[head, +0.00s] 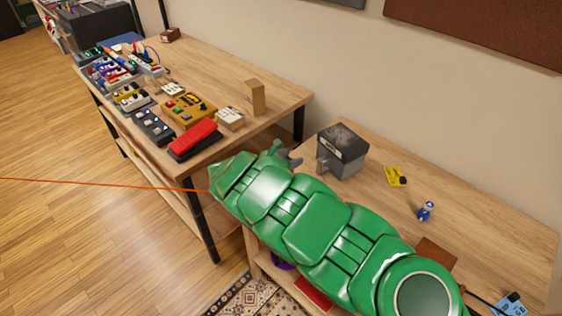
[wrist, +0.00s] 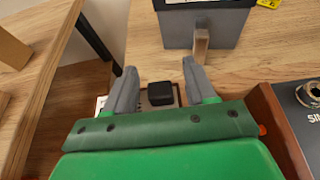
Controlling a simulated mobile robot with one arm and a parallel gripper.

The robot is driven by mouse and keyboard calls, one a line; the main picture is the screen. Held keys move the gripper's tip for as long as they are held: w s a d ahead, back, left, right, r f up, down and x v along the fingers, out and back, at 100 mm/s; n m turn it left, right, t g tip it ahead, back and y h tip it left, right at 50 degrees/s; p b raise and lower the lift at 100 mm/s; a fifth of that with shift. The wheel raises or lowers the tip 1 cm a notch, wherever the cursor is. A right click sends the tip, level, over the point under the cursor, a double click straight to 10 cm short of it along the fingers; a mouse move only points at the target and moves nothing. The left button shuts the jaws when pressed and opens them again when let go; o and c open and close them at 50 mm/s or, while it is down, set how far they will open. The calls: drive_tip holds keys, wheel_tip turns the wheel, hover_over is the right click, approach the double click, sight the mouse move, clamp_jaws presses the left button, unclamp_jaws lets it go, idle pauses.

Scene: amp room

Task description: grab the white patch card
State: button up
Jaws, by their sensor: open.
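I cannot pick out the white patch card for certain. A small white edge (wrist: 101,104) shows beside the left finger in the wrist view, mostly hidden by my gripper; it may be part of the card. My gripper (wrist: 159,68) is open, pointing over the lower wooden table. A small black block (wrist: 160,93) on a brownish base shows between its fingers, near the palm; I cannot tell whether anything touches it. In the head view my green arm covers this spot, and grey fingers (head: 286,156) show near the grey box.
A grey box (head: 342,150) with a dark top stands just beyond the fingers. A yellow card (head: 396,176) and a blue item (head: 426,211) lie farther right. A brown-sided device (wrist: 300,115) is right of my gripper. The higher table (head: 220,75) holds pedals and small white-topped blocks (head: 230,116).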

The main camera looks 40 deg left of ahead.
clamp_jaws()
drive_tip(key=shift+r, duration=0.15)
